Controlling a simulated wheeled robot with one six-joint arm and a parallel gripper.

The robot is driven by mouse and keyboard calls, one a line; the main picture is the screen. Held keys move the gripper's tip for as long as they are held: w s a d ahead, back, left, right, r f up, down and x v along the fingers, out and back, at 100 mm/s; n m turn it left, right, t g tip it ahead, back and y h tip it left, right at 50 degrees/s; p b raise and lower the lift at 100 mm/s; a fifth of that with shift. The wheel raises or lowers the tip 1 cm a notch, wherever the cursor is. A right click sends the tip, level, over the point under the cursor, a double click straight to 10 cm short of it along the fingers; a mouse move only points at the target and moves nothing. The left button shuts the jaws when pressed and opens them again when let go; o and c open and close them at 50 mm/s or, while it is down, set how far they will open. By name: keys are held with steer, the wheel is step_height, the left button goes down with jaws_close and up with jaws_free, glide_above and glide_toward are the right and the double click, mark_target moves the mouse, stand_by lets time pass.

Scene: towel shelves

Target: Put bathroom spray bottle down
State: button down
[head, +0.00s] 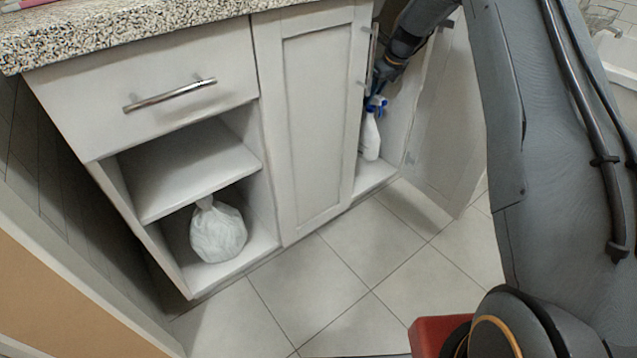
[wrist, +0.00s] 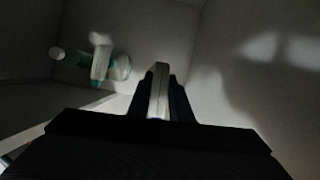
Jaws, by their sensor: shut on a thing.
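A white spray bottle with a blue head (head: 370,136) hangs upright from my gripper (head: 379,88) inside the open right-hand cabinet. My gripper is shut on the bottle's head. The bottle's base is close to the cabinet floor; I cannot tell whether it touches. In the dark wrist view my gripper (wrist: 160,95) shows its fingers close together, and the bottle body is mostly hidden. Another bottle, white and green (wrist: 101,63), shows deeper in the cabinet, left of my gripper.
The right cabinet door (head: 447,120) stands open beside my arm. The left door (head: 313,120) is shut. A white tied bag (head: 217,235) sits on the lower open shelf, below a drawer (head: 180,100). The tiled floor (head: 340,270) in front is clear.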

mark_target(381, 97)
steer(key=shift+w+a+r+m, duration=0.15)
steer(key=shift+w+m, duration=0.15)
steer(key=shift+w, duration=0.35)
steer(key=shift+f+b, duration=0.35)
steer(key=shift+b, duration=0.05)
steer(key=shift+f+b, duration=1.75)
steer(key=shift+f, duration=2.95)
steer(key=c, duration=1.6)
jaws_free()
steer(key=p+v, duration=0.5)
steer(key=v, duration=0.7)
steer(key=shift+s+a, duration=0.1)
